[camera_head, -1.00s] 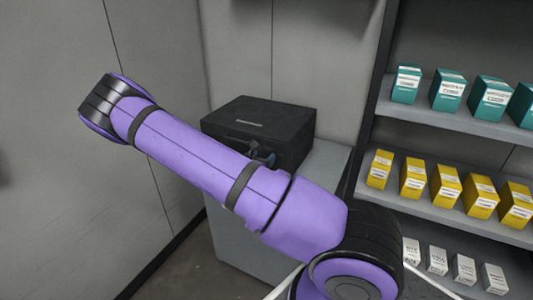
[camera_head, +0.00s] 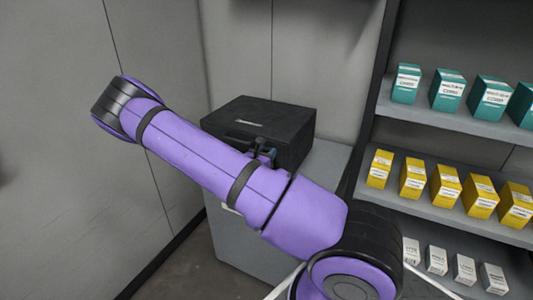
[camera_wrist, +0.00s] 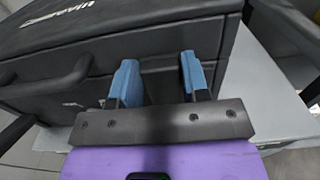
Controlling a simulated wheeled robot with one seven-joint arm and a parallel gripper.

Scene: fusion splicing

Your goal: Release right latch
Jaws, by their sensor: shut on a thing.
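A black hard case (camera_head: 262,118) stands closed on a grey cabinet, and it fills much of the wrist view (camera_wrist: 150,22). Its carrying handle (camera_wrist: 45,88) is left of my gripper. My gripper (camera_wrist: 160,78) has two blue fingertips at the case's front face, across the seam below the lid, on the right part of the front. The fingers stand apart around the right latch, which is dark against the dark case and hard to make out. In the head view my gripper (camera_head: 266,152) is partly hidden behind my purple arm.
The grey cabinet (camera_head: 325,165) has free top space right of the case. A shelf rack (camera_head: 450,120) at the right holds teal (camera_head: 447,92), yellow (camera_head: 412,178) and white boxes (camera_head: 437,260). Grey walls stand behind and at the left.

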